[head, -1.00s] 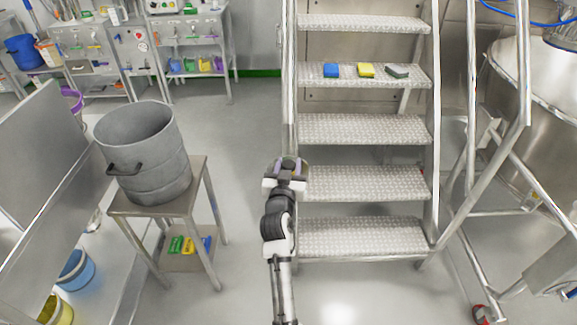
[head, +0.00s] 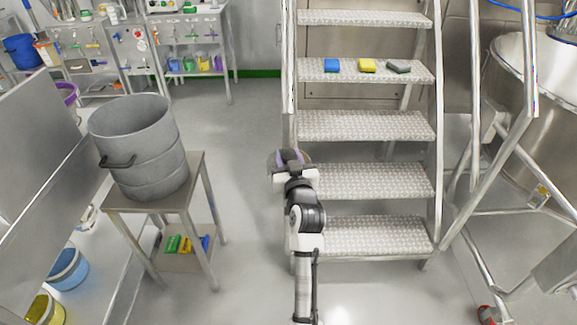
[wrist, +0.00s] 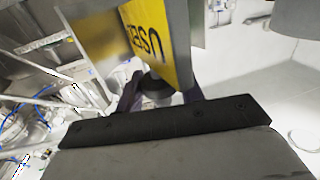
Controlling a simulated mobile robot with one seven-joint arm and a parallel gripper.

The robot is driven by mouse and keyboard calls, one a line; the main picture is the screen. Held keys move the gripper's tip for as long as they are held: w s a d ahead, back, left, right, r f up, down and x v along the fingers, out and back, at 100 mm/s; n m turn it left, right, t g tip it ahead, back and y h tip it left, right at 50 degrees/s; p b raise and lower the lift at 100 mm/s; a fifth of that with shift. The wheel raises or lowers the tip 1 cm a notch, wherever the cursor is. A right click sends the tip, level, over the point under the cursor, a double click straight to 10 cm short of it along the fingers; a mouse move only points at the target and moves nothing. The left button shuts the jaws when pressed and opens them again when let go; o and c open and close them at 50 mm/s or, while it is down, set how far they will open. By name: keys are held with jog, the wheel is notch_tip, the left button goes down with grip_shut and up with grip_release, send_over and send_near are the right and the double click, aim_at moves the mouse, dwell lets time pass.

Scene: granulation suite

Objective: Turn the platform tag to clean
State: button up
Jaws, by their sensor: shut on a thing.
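The platform tag (wrist: 158,35) shows close up in the wrist view, a yellow plate in a grey frame. Its lettering appears upside down and reads "USED". My gripper (wrist: 158,92) has its purple-grey fingers on either side of a dark round piece at the tag's lower edge and is shut on it. In the head view my gripper (head: 290,157) is at the left side rail of the platform steps (head: 365,180), at about mid-height. There the tag is mostly hidden by my gripper.
Blue, yellow and grey blocks (head: 367,66) lie on an upper step. A grey pot (head: 140,150) stands on a small metal table (head: 190,185) to the left. Floor between table and steps is clear. A large steel vessel (head: 540,90) and slanting rails are at the right.

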jog(key=n+y+b, duration=0.1)
jog(key=b, duration=0.2)
jog(key=f+n+g+y+b, duration=0.1)
jog(key=y+b, duration=0.1)
jog(key=b, duration=0.1)
jog(key=shift+y, duration=0.3)
jog(key=n+g+y+b, duration=0.1)
jog(key=y+b, duration=0.1)
jog(key=b, duration=0.1)
jog(key=shift+n, duration=0.4)
jog(key=n+g+y+b, duration=0.1)
jog(key=y+b, duration=0.1)
jog(key=n+g+y+b, duration=0.2)
jog(key=b, duration=0.1)
jog(key=shift+r, duration=0.35)
jog(key=shift+b, duration=0.35)
jog(key=o, duration=1)
jog(key=shift+r, duration=0.1)
jog(key=b+v, duration=0.1)
jog(key=v, duration=1.3)
jog(key=shift+w, duration=0.15)
